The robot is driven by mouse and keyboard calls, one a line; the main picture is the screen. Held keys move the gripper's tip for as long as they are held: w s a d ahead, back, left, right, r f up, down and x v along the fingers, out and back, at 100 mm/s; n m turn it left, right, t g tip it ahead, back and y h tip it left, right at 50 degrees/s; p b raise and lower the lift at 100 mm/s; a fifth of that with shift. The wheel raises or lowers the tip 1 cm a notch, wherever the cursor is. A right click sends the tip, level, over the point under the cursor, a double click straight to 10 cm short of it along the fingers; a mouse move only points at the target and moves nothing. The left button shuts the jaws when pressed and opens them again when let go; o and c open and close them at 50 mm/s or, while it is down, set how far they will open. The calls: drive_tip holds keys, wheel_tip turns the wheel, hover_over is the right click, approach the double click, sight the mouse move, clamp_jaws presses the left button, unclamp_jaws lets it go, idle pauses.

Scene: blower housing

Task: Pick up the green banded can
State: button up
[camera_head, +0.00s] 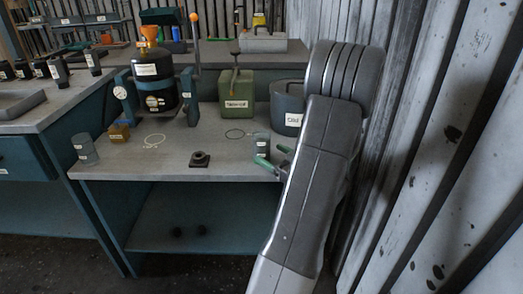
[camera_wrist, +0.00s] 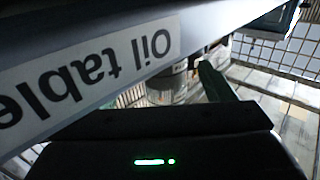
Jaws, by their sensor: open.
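A small dark can (camera_head: 261,144) with a pale label stands upright near the front right of the grey table (camera_head: 225,168). Its band colour is too small to make out. A paler grey can (camera_head: 86,150) with a label stands at the table's left end. My gripper (camera_head: 273,155) is open, with green fingertips at the table's front edge, just in front of and right of the dark can. Touching or apart cannot be told. In the wrist view a green finger (camera_wrist: 214,82) shows beside a blurred banded cylinder (camera_wrist: 168,86), partly hidden by the table edge; which can it is cannot be told.
The table edge with an upside-down "Oil table" label (camera_wrist: 95,67) is very close to the wrist camera. Behind stand a grey pot (camera_head: 289,103), a green canister (camera_head: 237,97) and a black tank (camera_head: 153,82). A dark square block (camera_head: 200,160) lies at the front. A ribbed wall (camera_head: 440,150) is at right.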

sight(268, 152)
drive_tip(key=x, duration=0.5)
drive_tip(key=shift+a+r, duration=0.15)
drive_tip(key=shift+a, duration=0.05)
drive_tip(key=c, duration=1.1)
